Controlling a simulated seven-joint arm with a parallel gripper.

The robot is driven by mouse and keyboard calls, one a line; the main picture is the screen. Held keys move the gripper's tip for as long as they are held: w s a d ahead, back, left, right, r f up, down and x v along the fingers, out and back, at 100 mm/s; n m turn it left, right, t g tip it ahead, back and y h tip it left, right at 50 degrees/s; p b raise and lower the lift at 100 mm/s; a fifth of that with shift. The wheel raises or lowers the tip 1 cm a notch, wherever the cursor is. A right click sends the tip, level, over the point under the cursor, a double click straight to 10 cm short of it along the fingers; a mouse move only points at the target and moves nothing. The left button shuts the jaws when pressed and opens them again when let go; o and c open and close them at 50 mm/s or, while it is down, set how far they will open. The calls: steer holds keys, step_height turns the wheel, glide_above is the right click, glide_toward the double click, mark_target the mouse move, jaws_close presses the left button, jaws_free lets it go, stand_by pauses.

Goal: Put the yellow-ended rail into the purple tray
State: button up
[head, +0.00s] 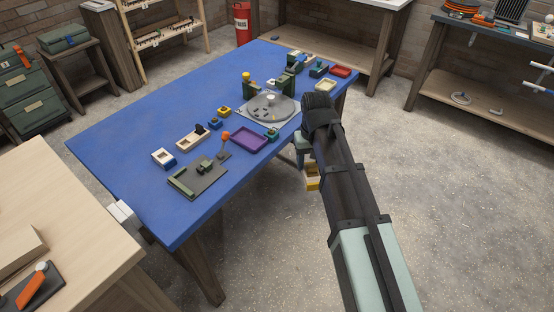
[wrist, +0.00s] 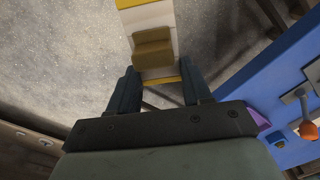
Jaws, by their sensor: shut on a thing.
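The yellow-ended rail (head: 312,184) hangs in my gripper (head: 307,163), out past the right edge of the blue table and over the floor. In the wrist view the rail (wrist: 152,18) is pale with yellow ends and a tan block on it. My gripper (wrist: 158,80) is shut on its near end, one finger on each side. The purple tray (head: 250,139) lies on the table near the right edge, left of my gripper, and looks empty. A purple sliver that may be the tray (wrist: 259,117) shows at the right of the wrist view.
A round grey plate (head: 284,106) with small parts stands behind the tray. An orange-knobbed lever (head: 225,140) is just left of it, and a small green block (head: 271,134) is at its right corner. A dark fixture (head: 198,180) sits in front. The table's left half (head: 140,130) is clear.

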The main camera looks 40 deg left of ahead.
steer(key=w+d+m, duration=0.2)
steer(key=w+d, duration=0.3)
steer(key=d, duration=0.8)
steer(key=w+d+m, duration=0.3)
steer(key=w+d, duration=0.1)
steer(key=d, duration=0.9)
steer(key=w+d+m, duration=0.2)
steer(key=w+d, duration=0.3)
steer(key=d, duration=0.8)
steer(key=s+a+r+n, duration=0.1)
steer(key=s+a+n, duration=0.2)
steer(key=a, duration=2)
steer(key=s+a+r+n, duration=0.2)
steer(key=s+a+n, duration=0.2)
steer(key=a, duration=1.9)
steer(key=s+a+r+n, duration=0.1)
steer(key=s+a+n, duration=0.3)
steer(key=a, duration=1.9)
steer(key=n, duration=0.4)
steer(key=shift+s+r+n, duration=0.15)
steer(key=shift+s+n, duration=0.1)
steer(key=shift+n, duration=0.15)
steer(key=shift+a, duration=0.1)
steer(key=shift+f, duration=3.8)
